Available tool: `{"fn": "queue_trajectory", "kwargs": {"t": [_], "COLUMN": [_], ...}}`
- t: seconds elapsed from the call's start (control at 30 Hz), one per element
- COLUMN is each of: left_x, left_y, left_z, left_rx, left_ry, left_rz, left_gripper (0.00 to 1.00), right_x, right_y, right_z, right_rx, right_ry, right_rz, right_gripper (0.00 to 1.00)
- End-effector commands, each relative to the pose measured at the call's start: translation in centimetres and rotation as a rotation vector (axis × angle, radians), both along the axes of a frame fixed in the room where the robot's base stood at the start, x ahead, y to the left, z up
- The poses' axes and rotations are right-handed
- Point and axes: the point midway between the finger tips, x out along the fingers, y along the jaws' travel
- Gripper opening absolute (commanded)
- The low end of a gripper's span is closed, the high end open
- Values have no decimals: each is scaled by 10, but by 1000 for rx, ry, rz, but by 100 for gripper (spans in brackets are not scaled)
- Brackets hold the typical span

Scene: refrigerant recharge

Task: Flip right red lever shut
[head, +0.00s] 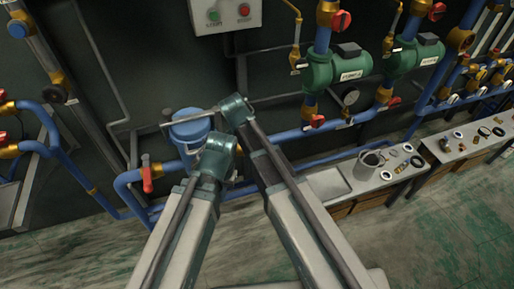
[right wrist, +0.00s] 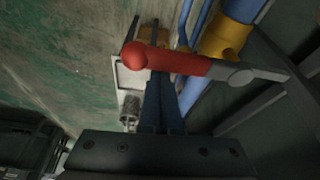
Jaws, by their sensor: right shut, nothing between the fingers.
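A red lever (right wrist: 175,63) with a rounded end and a grey metal end lies across the right wrist view. My right gripper (right wrist: 163,84) is shut with its dark fingers together and empty. Its fingertips reach the lower edge of the lever in that view; I cannot tell whether they touch it. In the head view, another red lever or handle (head: 147,178) stands upright on the blue pipe at left. Both my arms reach up the middle there, and their fingers cannot be made out.
A blue cylinder (head: 188,131) stands behind my arms. Blue pipes, green pumps (head: 337,67) and a control box (head: 226,15) line the dark wall. A bench (head: 325,184) with a metal cup (head: 368,165) and loose parts stands at right. Open floor (head: 440,245) lies at lower right.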

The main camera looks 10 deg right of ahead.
Motion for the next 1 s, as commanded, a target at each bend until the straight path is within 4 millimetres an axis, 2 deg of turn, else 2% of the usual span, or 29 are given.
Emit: {"fn": "queue_trajectory", "kwargs": {"t": [0.17,0.33,0.4,0.8,1.0], "left_x": [0,0,0,0,0], "left_y": [0,0,0,0,0], "left_z": [0,2,20,80,95], "left_rx": [0,0,0,0,0], "left_ry": [0,0,0,0,0], "left_rz": [0,0,0,1,1], "left_gripper": [0,0,0,0,0], "right_x": [4,10,9,4,3], "right_y": [-15,-42,-34,-14,-8], "right_z": [0,3,20,81,95], "right_rx": [0,-3,-3,-4,-4], "right_ry": [0,-1,-1,-1,0], "right_rz": [-1,0,4,4,3], "right_gripper": [0,0,0,0,0]}}
